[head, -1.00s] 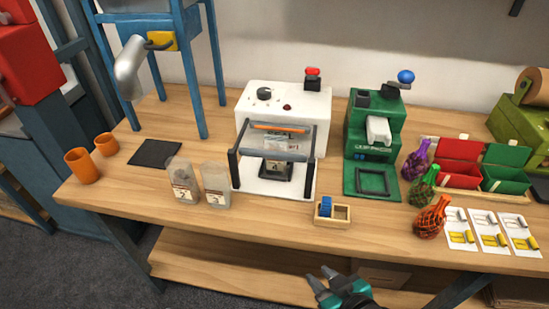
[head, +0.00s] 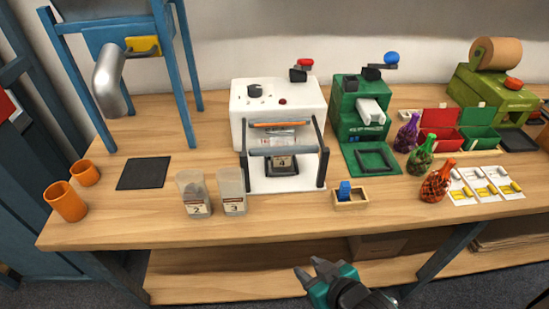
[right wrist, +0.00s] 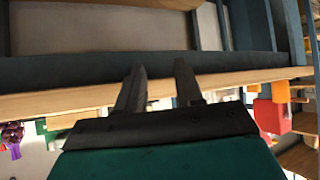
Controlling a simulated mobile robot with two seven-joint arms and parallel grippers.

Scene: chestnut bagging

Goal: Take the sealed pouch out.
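A clear pouch (head: 278,141) shows inside the white sealing machine (head: 243,128), partly hidden by the machine's grey front bar. A label with a 4 shows below the bar, over a dark holder. Whether the pouch is sealed is too small to tell. My right gripper (head: 308,268) is in front of the table's front edge, well short of the machine and apart from it. In the right wrist view its two fingers (right wrist: 160,82) stand apart with nothing between them. My left gripper is not in view.
Two clear pouches labelled 2 (head: 194,195) and 3 (head: 232,192) stand left of the machine. A small wooden tray (head: 352,204) with a blue piece is at the front. A green press (head: 346,122) stands right. The dark mat (head: 144,173) is bare.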

